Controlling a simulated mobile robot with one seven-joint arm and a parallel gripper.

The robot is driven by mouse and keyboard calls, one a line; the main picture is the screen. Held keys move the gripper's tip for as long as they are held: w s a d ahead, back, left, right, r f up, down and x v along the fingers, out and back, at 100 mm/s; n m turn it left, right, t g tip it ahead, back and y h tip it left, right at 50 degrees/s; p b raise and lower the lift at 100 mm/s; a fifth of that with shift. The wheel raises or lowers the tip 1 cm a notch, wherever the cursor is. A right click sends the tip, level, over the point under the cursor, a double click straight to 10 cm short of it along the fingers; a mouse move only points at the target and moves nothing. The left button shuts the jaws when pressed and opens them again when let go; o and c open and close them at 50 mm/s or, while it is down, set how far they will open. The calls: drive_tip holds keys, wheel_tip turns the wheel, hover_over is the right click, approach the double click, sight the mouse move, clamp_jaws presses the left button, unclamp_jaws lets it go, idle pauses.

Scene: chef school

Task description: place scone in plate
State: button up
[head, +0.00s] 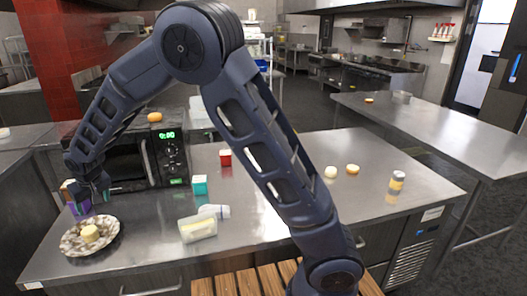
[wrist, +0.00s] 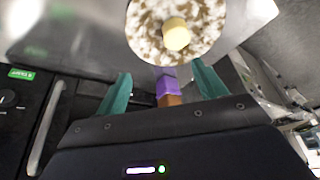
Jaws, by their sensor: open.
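A brown and white speckled plate (head: 70,243) lies at the front left of the steel counter. A pale yellow, round piece that looks like the scone (head: 90,233) sits on it. In the wrist view the plate (wrist: 150,50) is at the top, with the scone (wrist: 177,35) on it near the middle. My gripper (head: 95,203) is open and empty, behind and above the plate. In the wrist view its teal fingers (wrist: 161,69) are spread apart, clear of the scone.
A purple box (head: 79,207) stands beside my gripper. A black microwave (head: 125,162) is behind it with an orange bun (head: 155,117) on top.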

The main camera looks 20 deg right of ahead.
drive_tip(key=w+d+r+m, duration=0.1)
drive_tip(key=w+d+r, duration=0.3)
drive_tip(key=d, duration=0.4)
drive_tip(key=w+d+r+m, duration=0.1)
drive_tip(key=w+d+r, duration=0.3)
drive_tip(key=d, duration=0.5)
drive_tip(key=d+r+m, duration=0.1)
drive_tip(key=d+r, duration=0.3)
drive_tip(key=d, duration=0.6)
drive_tip(key=d+r+m, duration=0.1)
drive_tip(key=d+r, duration=0.3)
drive_tip(key=d, duration=0.6)
drive_tip(key=s+d+r+m+h, duration=0.1)
drive_tip(key=s+d, duration=0.3)
drive_tip(key=d, duration=0.4)
drive_tip(key=s+d+r+m, duration=0.1)
drive_tip(key=s+d+r, duration=0.15)
drive_tip(key=d, duration=0.55)
drive_tip(key=s+d+f+m+t+h, duration=0.1)
drive_tip(key=s+d+f+m+h, duration=0.1)
drive_tip(key=s+d, duration=0.9)
drive_tip(key=s, duration=0.3)
drive_tip(key=shift+s+d+f+m, duration=0.2)
drive_tip(key=shift+m, duration=0.1)
